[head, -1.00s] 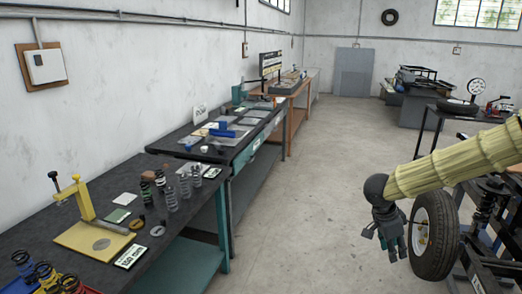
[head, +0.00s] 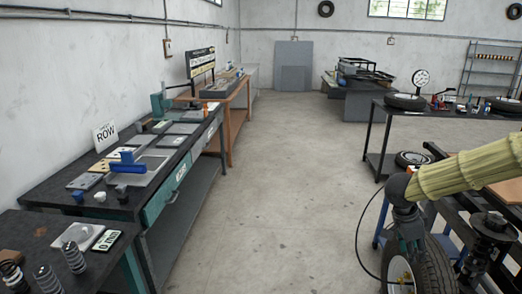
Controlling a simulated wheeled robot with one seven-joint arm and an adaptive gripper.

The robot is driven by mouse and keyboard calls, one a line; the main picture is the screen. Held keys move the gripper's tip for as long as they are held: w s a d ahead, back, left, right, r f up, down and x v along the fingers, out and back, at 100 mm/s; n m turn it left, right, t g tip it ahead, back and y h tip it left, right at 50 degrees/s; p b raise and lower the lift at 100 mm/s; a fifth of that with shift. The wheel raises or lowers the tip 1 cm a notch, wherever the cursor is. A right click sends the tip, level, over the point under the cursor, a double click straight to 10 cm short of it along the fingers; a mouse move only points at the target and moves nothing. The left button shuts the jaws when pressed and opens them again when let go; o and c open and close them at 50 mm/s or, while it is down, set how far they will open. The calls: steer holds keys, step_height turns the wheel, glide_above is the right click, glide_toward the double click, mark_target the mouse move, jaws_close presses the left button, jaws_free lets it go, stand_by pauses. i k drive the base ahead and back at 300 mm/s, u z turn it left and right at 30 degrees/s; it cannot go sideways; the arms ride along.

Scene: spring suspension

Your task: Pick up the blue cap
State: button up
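I cannot tell for sure which blue piece is the cap. My gripper (head: 409,250) hangs at the right of the view, far from the bench, in front of a wheel. Its fingers point down and nothing shows between them, but their opening is unclear.
Springs (head: 74,257) stand on the nearer bench. The floor (head: 262,200) between the benches and the right-hand stands is clear.

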mark_target(77, 195)
steer(key=u, duration=0.3)
steer(key=i, duration=1.35)
steer(key=u, duration=1.65)
steer(key=i, duration=0.85)
steer(key=u, duration=0.9)
